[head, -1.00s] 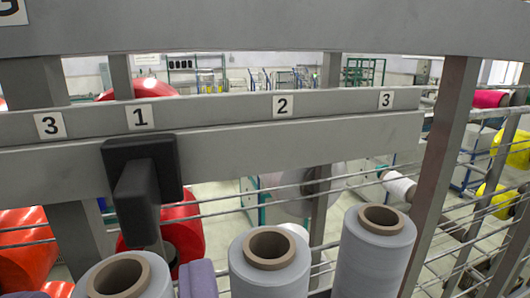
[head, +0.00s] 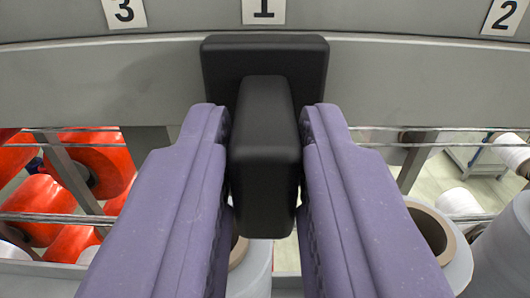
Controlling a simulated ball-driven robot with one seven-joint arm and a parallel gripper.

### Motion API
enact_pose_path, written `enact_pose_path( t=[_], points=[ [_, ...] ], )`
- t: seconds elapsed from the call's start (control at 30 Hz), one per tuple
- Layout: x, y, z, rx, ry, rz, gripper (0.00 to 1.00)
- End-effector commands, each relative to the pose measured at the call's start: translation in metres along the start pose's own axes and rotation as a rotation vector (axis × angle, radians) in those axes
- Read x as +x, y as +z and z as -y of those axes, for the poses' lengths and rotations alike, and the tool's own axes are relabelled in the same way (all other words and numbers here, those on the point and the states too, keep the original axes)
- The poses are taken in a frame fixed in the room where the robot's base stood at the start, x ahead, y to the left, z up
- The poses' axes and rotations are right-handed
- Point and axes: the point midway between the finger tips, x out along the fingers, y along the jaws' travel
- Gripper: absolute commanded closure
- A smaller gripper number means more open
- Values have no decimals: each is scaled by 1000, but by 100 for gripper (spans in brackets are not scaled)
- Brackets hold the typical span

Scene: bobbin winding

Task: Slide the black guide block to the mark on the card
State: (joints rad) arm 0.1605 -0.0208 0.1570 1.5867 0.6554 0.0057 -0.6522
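The black guide block (head: 265,155) sits on the grey rail (head: 420,85), its back plate against the rail's face and its thick handle sticking out towards me. It is below the white label with the number 1 (head: 264,10). My gripper (head: 265,125) has its two purple fingers on either side of the handle, very close to it. Whether the fingers press on it cannot be told. Labels 3 (head: 123,11) to the left and 2 (head: 506,16) to the right are cut by the top edge. No separate card is in view.
Grey yarn cones (head: 440,240) stand below the rail on the right, and another shows partly behind my right finger. Red bobbins (head: 95,165) are behind at the left. Thin horizontal bars run below the rail. The rail is clear on both sides of the block.

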Motion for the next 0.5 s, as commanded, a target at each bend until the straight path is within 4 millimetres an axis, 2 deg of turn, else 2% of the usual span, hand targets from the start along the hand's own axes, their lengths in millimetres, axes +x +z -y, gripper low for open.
enact_pose_path(
  t=[0.3,0.5],
  points=[
    [0,1,-2,0,0,-1,100],
    [0,7,-24,-1,4,-5,100]
  ],
)
